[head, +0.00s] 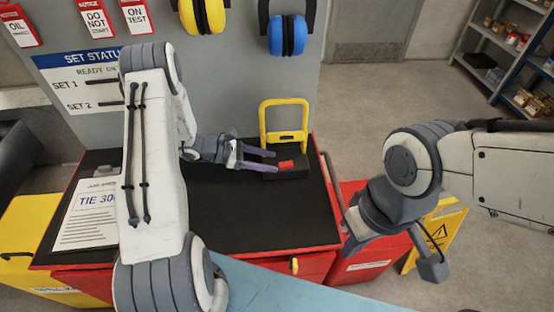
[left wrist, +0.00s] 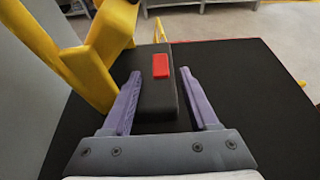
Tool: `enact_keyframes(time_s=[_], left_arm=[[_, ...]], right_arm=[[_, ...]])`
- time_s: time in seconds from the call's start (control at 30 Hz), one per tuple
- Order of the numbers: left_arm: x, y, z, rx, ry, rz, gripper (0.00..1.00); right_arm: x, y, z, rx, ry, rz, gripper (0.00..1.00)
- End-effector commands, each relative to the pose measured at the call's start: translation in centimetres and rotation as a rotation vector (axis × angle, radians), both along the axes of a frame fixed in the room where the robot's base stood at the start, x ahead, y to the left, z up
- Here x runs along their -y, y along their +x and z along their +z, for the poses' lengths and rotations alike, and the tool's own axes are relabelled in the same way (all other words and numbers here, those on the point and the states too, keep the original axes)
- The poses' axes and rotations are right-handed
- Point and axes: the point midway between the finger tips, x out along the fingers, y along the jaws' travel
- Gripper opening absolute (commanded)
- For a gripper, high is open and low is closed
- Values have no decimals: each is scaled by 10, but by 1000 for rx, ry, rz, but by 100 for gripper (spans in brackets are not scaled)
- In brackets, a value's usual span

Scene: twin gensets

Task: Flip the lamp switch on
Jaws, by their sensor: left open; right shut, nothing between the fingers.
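The lamp has a yellow frame (head: 284,118) and a black base box (head: 290,173) at the right back of the black bench top. A red rocker switch (head: 286,164) sits on top of the box; it also shows in the left wrist view (left wrist: 161,65). I cannot tell which way it is tipped. My left gripper (head: 273,160) is open and empty, with its purple fingers pointing at the box. In the left wrist view the fingertips (left wrist: 160,73) appear either side of the switch. My right gripper (head: 352,236) hangs off the bench's right side, its fingers barely visible.
The bench top (head: 235,210) is clear in front of the lamp. A paper sheet (head: 88,215) lies at the left. A grey panel with tags and ear defenders (head: 287,35) stands behind. A red cabinet (head: 365,262) and yellow floor sign (head: 450,232) are at the right.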

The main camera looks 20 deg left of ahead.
Motion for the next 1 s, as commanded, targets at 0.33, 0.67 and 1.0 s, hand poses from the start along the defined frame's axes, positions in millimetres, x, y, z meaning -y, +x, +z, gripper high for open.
enact_keyframes(time_s=[0.33, 0.67, 1.0], left_arm=[[28, 11, -12, 1, 1, -2, 60], [28, 11, -13, 1, 1, -2, 26], [30, 12, -6, -22, 61, -3, 0]], right_arm=[[0, 0, 9, 0, 0, -1, 0], [0, 0, 9, 0, 0, -1, 0], [0, 0, 16, 0, 0, -1, 0]])
